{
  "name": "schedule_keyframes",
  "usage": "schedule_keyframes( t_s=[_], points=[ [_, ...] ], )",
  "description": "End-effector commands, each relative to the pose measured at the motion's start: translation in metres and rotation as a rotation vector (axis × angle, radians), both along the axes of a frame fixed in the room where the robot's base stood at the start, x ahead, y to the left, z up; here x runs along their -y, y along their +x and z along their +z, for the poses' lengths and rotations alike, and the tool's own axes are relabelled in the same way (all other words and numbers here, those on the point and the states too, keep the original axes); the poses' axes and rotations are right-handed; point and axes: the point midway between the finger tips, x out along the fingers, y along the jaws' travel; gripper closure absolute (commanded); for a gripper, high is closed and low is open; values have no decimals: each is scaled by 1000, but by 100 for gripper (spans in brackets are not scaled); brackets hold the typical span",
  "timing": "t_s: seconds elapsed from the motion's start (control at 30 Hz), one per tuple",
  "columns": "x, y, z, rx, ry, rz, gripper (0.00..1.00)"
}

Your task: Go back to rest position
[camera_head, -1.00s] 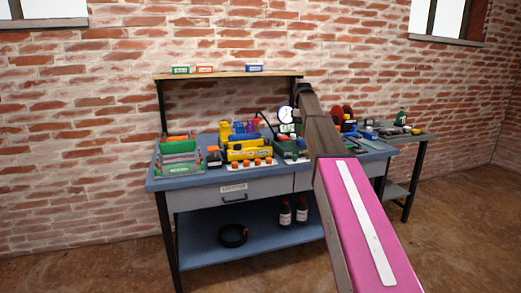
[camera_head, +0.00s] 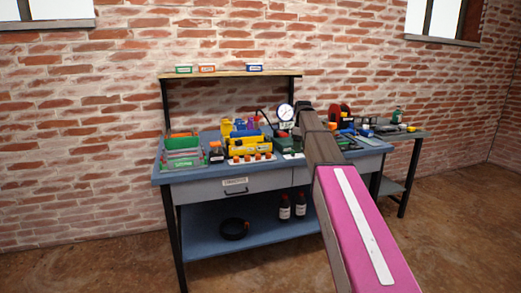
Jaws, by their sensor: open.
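My arm (camera_head: 355,215), with a pink section and a dark brown section, reaches from the lower right toward the workbench. Its dark far end (camera_head: 305,107) shows in front of the back of the bench, just right of a round white gauge (camera_head: 286,112). The gripper jaws cannot be made out; they are hidden beyond the arm. The blue-topped workbench (camera_head: 190,178) stands against the brick wall, with a drawer (camera_head: 270,181) that is shut.
Green bins (camera_head: 183,160), a yellow case (camera_head: 247,150) and several tools crowd the bench top. An upper shelf (camera_head: 225,73) holds small boxes. Bottles (camera_head: 285,208) and a black coil (camera_head: 235,229) lie below. A side table (camera_head: 418,134) stands right. The floor in front is clear.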

Motion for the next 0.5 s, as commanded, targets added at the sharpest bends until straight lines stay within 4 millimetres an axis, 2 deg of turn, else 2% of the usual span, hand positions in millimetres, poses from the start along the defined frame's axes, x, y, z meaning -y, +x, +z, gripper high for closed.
schedule_keyframes(
  t_s=[0.03, 0.17, 0.27, 0.5],
  points=[
    [0, -11, -14, -1, 0, -19, 37],
    [0, -31, -51, -2, 0, -88, 37],
    [0, -56, -89, -4, 0, -161, 37],
    [0, -132, -185, -3, 0, -380, 37]
  ],
)
